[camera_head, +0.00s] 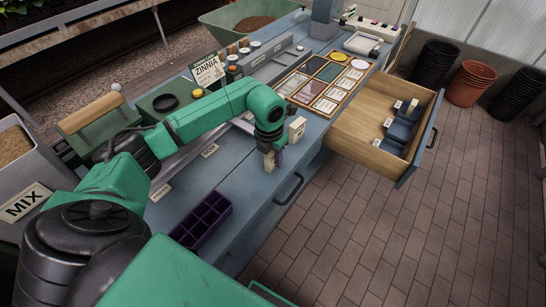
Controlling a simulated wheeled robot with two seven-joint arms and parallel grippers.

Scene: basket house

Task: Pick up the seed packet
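A packet-like card marked ZINNIA (208,71) stands tilted at the back of the blue bench. Several flat packets (319,88) lie in a wooden divided tray (291,97) on the bench; I cannot tell which packet the task means. My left arm reaches across the bench, and its gripper (271,158) points down over the bench's front edge, to the right of and nearer than the ZINNIA card. The gripper is small and partly hidden by my wrist, so its opening is unclear. A small pale block (297,129) shows beside the wrist. My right gripper is out of view.
An open wooden drawer (359,122) with blue dividers juts out at the right. A dark purple cell tray (202,220) lies on the near bench. A MIX bin (24,206) stands at left. Stacked pots (471,83) stand at the back right. The brick floor is clear.

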